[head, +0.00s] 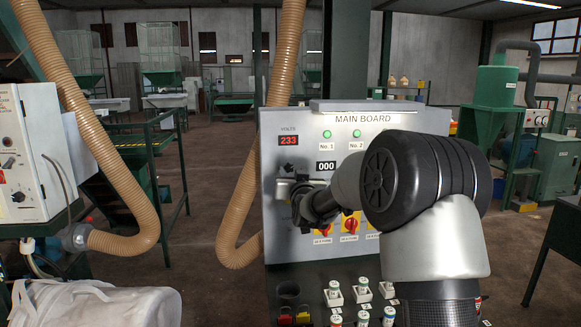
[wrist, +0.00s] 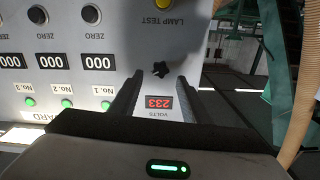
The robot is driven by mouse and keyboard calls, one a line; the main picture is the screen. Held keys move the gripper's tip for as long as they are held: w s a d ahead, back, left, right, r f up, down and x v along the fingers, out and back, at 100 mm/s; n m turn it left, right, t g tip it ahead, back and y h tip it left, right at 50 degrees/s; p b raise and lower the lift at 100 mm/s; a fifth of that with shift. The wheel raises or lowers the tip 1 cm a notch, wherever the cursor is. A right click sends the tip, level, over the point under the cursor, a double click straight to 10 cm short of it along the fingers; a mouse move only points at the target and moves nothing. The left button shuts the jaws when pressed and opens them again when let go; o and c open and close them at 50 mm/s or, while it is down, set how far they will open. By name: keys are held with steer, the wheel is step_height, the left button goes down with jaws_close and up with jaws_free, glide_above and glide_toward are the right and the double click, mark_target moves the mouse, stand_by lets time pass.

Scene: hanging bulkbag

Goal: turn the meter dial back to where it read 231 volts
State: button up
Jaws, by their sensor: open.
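The main board (head: 384,122) is a grey panel straight ahead. Its red VOLTS display (head: 289,140) reads 233. The wrist view shows the board upside down, with the same display (wrist: 159,103) reading 233 between my fingers. A small black dial (wrist: 160,69) sits on the panel just beyond the fingertips in that picture. My gripper (wrist: 160,80) is open, one finger to each side of the dial's line, with no finger seen touching it.
Black ZERO knobs (wrist: 91,14), a yellow LAMP TEST button (wrist: 163,4) and 000 counters (wrist: 98,62) are nearby. Red-yellow switches (head: 350,224) sit below my gripper. A tan hose (head: 245,215) hangs close left of the board. A white bag (head: 95,303) lies at lower left.

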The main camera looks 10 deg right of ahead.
mark_target(289, 168)
steer(key=shift+w+p, duration=0.3)
steer(key=shift+w, duration=1.65)
steer(key=c, duration=1)
steer(key=shift+c, duration=0.2)
